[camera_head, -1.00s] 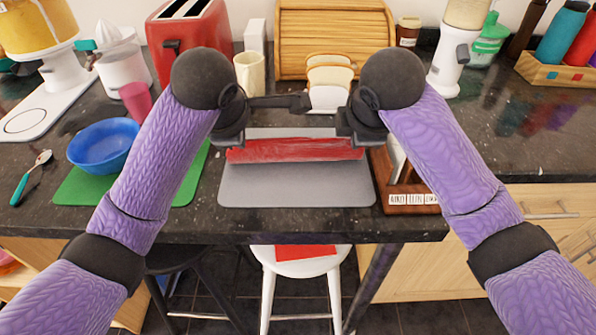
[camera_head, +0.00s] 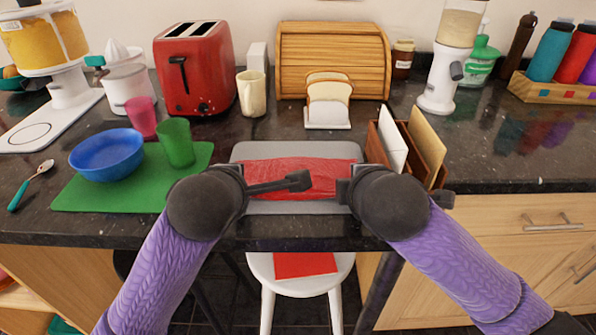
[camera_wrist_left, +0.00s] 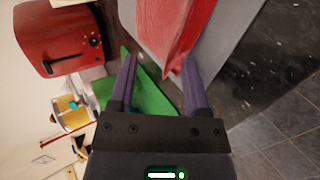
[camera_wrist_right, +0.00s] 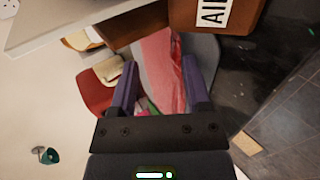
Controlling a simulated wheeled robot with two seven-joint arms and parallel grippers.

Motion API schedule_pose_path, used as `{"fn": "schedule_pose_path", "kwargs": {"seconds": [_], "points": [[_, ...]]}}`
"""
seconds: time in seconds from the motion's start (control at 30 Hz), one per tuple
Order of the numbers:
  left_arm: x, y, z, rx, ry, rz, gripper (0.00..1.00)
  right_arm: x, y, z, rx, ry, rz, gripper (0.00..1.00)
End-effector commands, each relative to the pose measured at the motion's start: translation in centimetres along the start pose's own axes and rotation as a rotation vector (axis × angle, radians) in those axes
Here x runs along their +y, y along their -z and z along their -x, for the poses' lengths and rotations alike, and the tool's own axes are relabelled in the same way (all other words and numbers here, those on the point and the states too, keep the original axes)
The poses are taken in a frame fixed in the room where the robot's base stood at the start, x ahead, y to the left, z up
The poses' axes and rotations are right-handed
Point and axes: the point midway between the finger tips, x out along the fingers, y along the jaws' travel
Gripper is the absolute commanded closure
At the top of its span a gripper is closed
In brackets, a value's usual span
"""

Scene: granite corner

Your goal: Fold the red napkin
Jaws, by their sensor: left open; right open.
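The red napkin (camera_head: 300,168) lies across the grey mat (camera_head: 300,149) as a wide, wrinkled band. Its near edge and side ends are partly hidden by my grippers. My left gripper (camera_head: 300,183) is at the napkin's near left, with one finger reaching across over it. In the left wrist view its jaws (camera_wrist_left: 160,72) are apart and empty, with the napkin (camera_wrist_left: 168,28) just beyond. My right gripper (camera_head: 343,190) is at the napkin's near right. In the right wrist view its jaws (camera_wrist_right: 158,75) are apart, with the napkin (camera_wrist_right: 162,50) showing between and beyond them.
A green mat (camera_head: 80,195) with a blue bowl (camera_head: 107,154) and green cup (camera_head: 176,142) is at left. A wooden holder (camera_head: 437,180) with cards stands close right of the grey mat. Toast rack (camera_head: 328,125) stands behind. A red cloth (camera_head: 305,264) lies on the white stool below.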

Motion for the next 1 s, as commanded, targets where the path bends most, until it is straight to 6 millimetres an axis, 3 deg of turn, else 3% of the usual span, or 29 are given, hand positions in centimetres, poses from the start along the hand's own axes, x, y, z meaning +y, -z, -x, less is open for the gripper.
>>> {"fn": "schedule_pose_path", "kwargs": {"seconds": [0.17, 0.5, 0.6, 1.0], "points": [[0.2, -0.1, 0.3, -0.001, 0.001, 0.001, 0.35, 0.2, 0.0, 0.3, 0.0, 0.001, 0.0, 0.35], [4.2, -0.2, 6.7, -0.004, -0.003, 0.003, 0.35, 4.2, -0.1, 6.7, 0.002, -0.004, 0.001, 0.35], [5.0, -0.6, 7.8, -0.015, -0.016, 0.008, 0.35, 4.6, -0.1, 7.7, 0.0, -0.001, 0.0, 0.35], [4.9, -0.2, 8.5, 0.001, 0.004, -0.001, 0.35, 5.0, -0.2, 8.5, 0.0, 0.003, 0.0, 0.35]]}}
